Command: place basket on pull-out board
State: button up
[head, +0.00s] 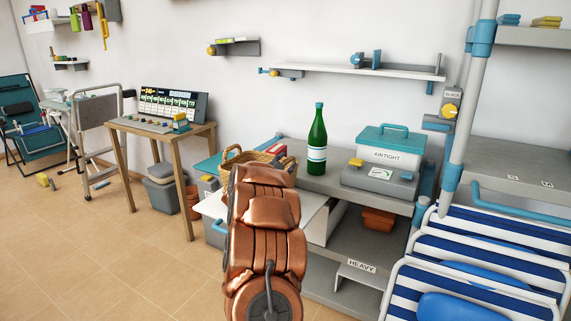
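A tan wicker basket (238,157) with loop handles shows just beyond my copper-coloured arm, at the left end of the grey shelf unit. My arm covers its front and lower part, so I cannot tell what it rests on or whether it is held. The pale pull-out board (314,212) juts out at the front of the unit below the top. It shows on both sides of my arm, and its middle is hidden. My gripper is hidden behind the arm, near the basket.
A green bottle (317,140), a teal-lidded box (390,146) and a grey case (379,181) stand on the unit's top. A wooden table (160,128) is at left. Striped chairs (480,250) block the right. Tiled floor is clear at lower left.

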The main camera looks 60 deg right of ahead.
dwell(0.3)
jog(key=shift+a+r, duration=0.1)
jog(key=shift+a, duration=0.25)
jog(key=s+a, duration=0.1)
jog(key=a, duration=1)
jog(key=shift+s+f+b, duration=0.15)
jog(key=shift+f+b, duration=0.15)
jog(key=shift+b, duration=0.05)
jog(key=shift+a, duration=0.15)
